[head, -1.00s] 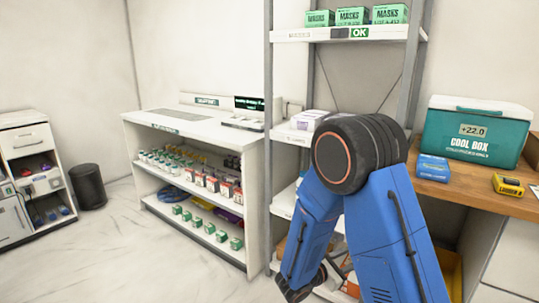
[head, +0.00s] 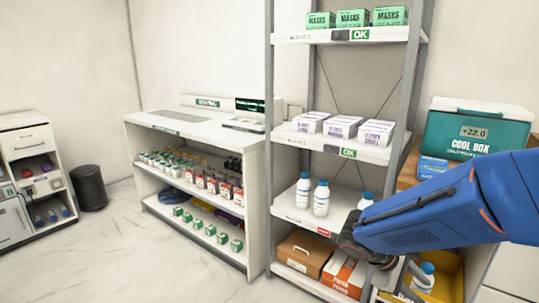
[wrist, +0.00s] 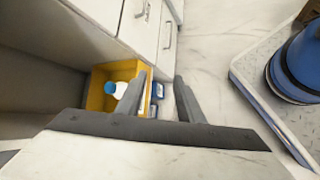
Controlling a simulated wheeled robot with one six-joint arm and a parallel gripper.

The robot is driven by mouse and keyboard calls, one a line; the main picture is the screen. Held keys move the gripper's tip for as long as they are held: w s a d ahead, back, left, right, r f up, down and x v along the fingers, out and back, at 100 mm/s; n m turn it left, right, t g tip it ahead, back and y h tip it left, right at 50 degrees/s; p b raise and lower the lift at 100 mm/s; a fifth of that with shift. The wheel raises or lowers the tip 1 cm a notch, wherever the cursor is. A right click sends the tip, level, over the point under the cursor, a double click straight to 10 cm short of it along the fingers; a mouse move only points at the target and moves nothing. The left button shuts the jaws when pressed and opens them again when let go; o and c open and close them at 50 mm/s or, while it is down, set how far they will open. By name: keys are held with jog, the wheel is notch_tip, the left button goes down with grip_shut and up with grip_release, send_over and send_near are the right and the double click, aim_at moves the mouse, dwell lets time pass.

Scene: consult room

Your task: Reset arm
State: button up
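My gripper (wrist: 160,92) shows in the wrist view with its two dark fingers apart and nothing held between them. In the head view, my blue arm reaches in from the right, and its dark wrist end hangs in front of the lower shelves. The gripper (head: 394,278) is small and partly hidden there, above and beside a yellow bin (head: 449,280). The bin also shows in the wrist view (wrist: 97,98), left of the fingers. A white bottle with a blue cap (head: 424,277) is in it.
A metal shelf rack holds mask boxes (head: 355,17), white boxes (head: 342,127), white bottles (head: 321,199) and cartons (head: 303,253). A teal cool box (head: 476,133) stands on the counter at right. A stocked white cabinet (head: 197,160) stands left of the rack.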

jog(key=s+a+r+m+t+y, duration=0.5)
jog(key=s+a+r+m+y, duration=0.2)
jog(key=s, duration=0.4)
jog(key=shift+s+a+m+y, duration=0.4)
jog(key=shift+a+m+y, duration=0.3)
jog(key=shift+a+y, duration=0.5)
jog(key=shift+r, duration=0.1)
dwell(0.9)
